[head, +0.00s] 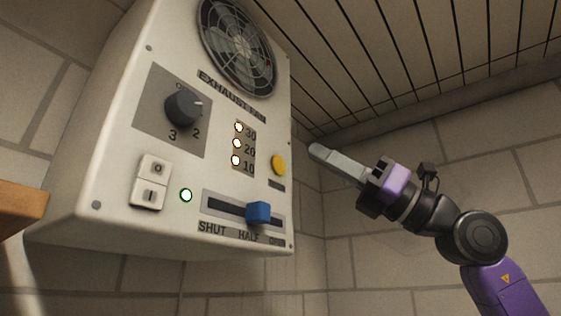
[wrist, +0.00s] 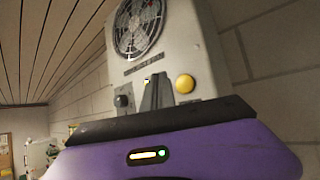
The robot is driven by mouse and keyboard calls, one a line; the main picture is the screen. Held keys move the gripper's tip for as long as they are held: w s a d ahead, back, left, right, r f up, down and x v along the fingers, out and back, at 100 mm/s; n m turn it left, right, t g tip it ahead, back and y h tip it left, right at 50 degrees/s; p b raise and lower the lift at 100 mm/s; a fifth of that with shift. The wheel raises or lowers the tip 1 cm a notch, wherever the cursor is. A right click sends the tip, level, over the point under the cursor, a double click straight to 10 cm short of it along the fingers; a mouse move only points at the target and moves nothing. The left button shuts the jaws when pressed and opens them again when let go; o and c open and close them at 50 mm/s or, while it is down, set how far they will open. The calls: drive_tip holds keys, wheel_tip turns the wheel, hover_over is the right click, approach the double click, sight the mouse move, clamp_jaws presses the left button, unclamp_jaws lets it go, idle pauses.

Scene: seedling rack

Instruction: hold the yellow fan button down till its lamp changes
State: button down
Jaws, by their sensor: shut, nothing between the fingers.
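The yellow fan button (head: 279,165) is a round button on the right side of the white exhaust fan box. It also shows in the wrist view (wrist: 185,84), to the right of the fingers. Left of it, the lamps (head: 237,143) marked 30, 20 and 10 all glow warm white. My gripper (head: 315,151) is shut and empty. Its fingertips point at the box and are right of the button, apart from it in the head view. In the wrist view the fingers cover part of the panel.
The box (head: 115,150) carries a fan grille (head: 238,45), a dark knob (head: 183,107), a white rocker switch (head: 150,182), a lit green lamp (head: 186,195) and a blue slider (head: 258,212) near the right end of its slot. A wooden edge (head: 20,205) juts in at left.

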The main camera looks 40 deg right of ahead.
sight(277, 156)
drive_tip(key=shift+w+a+p, duration=0.15)
drive_tip(key=shift+w+a, duration=0.05)
drive_tip(key=shift+w, duration=0.9)
drive_tip(key=shift+w+a+p, duration=0.15)
drive_tip(key=shift+w+a, duration=0.05)
drive_tip(key=shift+w, duration=0.85)
drive_tip(key=shift+w, duration=0.1)
idle(0.3)
drive_tip(key=shift+w+a, duration=0.15)
drive_tip(key=shift+w, duration=0.15)
drive_tip(key=shift+w, duration=0.45)
idle(1.8)
drive_tip(key=shift+s, duration=0.85)
drive_tip(key=shift+s, duration=0.15)
drive_tip(key=s, duration=0.2)
drive_tip(key=s+d+b, duration=0.1)
drive_tip(key=s, duration=0.1)
drive_tip(key=shift+s, duration=0.35)
